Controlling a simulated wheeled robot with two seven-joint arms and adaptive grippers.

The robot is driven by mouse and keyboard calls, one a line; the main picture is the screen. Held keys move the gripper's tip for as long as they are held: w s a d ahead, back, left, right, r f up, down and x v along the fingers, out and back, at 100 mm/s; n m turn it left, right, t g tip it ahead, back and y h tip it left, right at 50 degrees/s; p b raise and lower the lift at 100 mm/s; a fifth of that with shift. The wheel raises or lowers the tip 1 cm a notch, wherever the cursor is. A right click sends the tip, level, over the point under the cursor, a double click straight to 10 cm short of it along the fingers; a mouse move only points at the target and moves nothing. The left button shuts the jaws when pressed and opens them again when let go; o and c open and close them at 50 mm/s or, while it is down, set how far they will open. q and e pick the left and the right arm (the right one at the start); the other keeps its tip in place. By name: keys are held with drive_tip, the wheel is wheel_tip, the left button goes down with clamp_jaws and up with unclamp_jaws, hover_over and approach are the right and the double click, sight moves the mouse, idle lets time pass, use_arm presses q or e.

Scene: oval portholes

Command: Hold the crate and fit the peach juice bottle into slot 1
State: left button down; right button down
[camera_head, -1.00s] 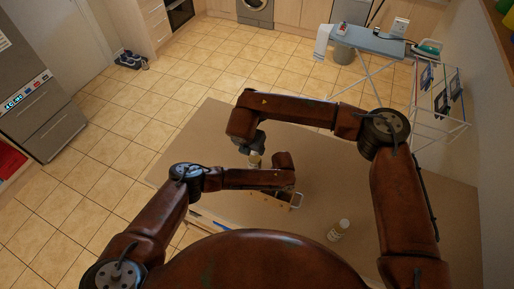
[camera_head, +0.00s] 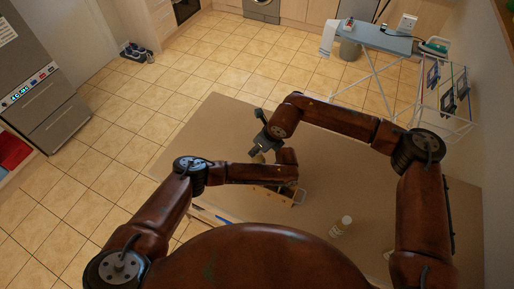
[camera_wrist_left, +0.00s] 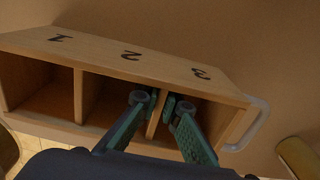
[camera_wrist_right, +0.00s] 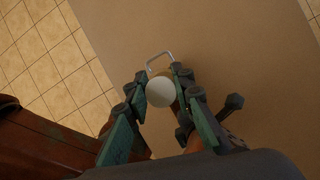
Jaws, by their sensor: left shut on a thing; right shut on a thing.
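The wooden crate (camera_head: 287,198) stands on the table, partly hidden under my left arm. In the left wrist view its top edge (camera_wrist_left: 128,53) carries the numbers 1, 2 and 3 above open compartments. My left gripper (camera_wrist_left: 160,104) is shut on the divider between compartments 2 and 3. My right gripper (camera_wrist_right: 160,84) is shut on a bottle with a white cap (camera_wrist_right: 160,92). In the head view this bottle (camera_head: 257,158) is beyond the crate, mostly hidden by the gripper and left forearm. Its label is not readable, and I cannot tell its height above the table.
A metal handle (camera_wrist_left: 256,124) sticks out of the crate's slot 3 end. The table's right part is largely clear. An ironing board (camera_head: 372,38) stands beyond the table.

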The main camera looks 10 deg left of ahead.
drive_tip(key=shift+f, duration=2)
idle(0.4)
drive_tip(key=shift+f, duration=0.35)
drive_tip(key=shift+f, duration=0.25)
drive_tip(key=c, duration=1.6)
unclamp_jaws()
drive_tip(key=shift+f, duration=0.1)
drive_tip(key=shift+s, duration=0.1)
